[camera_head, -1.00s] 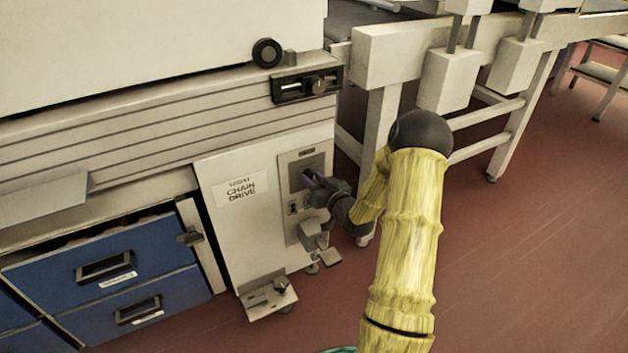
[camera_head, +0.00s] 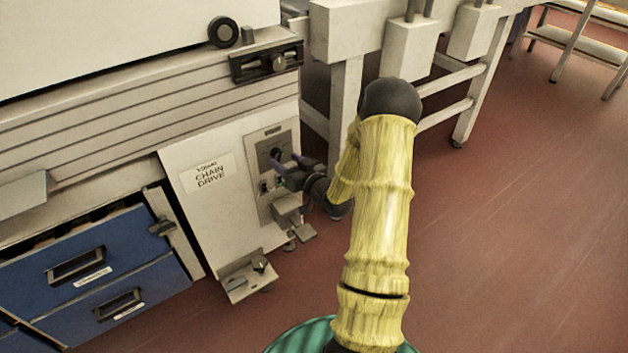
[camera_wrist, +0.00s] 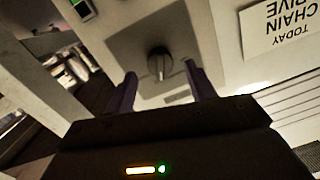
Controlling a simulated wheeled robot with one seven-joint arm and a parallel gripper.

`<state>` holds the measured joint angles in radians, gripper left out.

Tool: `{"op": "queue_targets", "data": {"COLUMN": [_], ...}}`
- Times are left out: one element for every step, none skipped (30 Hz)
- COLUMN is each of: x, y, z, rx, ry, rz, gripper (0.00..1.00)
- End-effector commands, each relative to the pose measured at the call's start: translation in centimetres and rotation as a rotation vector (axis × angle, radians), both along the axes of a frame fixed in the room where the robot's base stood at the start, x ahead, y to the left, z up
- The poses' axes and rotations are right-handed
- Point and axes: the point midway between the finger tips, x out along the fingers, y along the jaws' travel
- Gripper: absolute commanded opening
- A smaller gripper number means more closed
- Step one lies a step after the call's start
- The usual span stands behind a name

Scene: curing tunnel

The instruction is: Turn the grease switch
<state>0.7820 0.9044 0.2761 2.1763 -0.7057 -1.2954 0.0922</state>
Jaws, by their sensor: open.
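The grease switch looks to be the round dark knob with a raised grip in the wrist view (camera_wrist: 158,62). It sits on a grey plate (camera_wrist: 125,50) of the machine's white front panel. In the head view the plate (camera_head: 279,208) shows beside the "CHAIN DRIVE" label, and a dark knob (camera_head: 276,153) is partly visible at its upper part. My gripper (camera_wrist: 158,84) is open, with one finger on each side of the knob in the wrist picture. The fingers look apart from the knob. In the head view my gripper (camera_head: 277,164) points at the plate.
The "CHAIN DRIVE" label (camera_head: 208,176) is left of the plate. Another knob (camera_head: 279,62) sits on a black bracket above. Blue drawers (camera_head: 95,270) are at lower left. A white conveyor frame leg (camera_head: 345,105) stands close behind my arm.

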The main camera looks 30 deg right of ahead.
Motion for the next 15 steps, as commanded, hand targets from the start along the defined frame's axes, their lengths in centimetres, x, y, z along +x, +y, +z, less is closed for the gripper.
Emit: {"op": "queue_targets", "data": {"x": [-1.1,-1.7,-2.5,-3.1,-3.7,-4.5,-5.1,-5.7,-6.5,-7.0,-7.6,-8.4,-9.0,-9.6,-10.4], "y": [-0.2,-0.3,-0.4,-0.5,-0.5,-0.6,-0.7,-0.7,-0.8,-0.9,-0.9,-1.1,-1.1,-1.2,-1.3], "z": [0.3,0.3,0.4,0.5,0.5,0.5,0.5,0.6,0.7,0.7,0.7,0.8,0.8,0.9,0.9], "rx": [0.000,-0.001,0.001,0.001,0.001,0.000,0.001,0.001,0.002,0.001,0.001,0.001,0.002,0.001,0.000], "ry": [0.004,0.004,0.005,0.004,0.004,0.004,0.004,0.005,0.004,0.004,0.005,0.004,0.004,0.004,0.004], "rz": [-0.003,-0.002,-0.003,-0.003,-0.003,-0.003,-0.003,-0.003,-0.004,-0.004,-0.003,-0.005,-0.004,-0.005,-0.004], "gripper": [0.55,0.55,0.55,0.55,0.55,0.55,0.55,0.55,0.55,0.55,0.55,0.55,0.55,0.55,0.55]}}
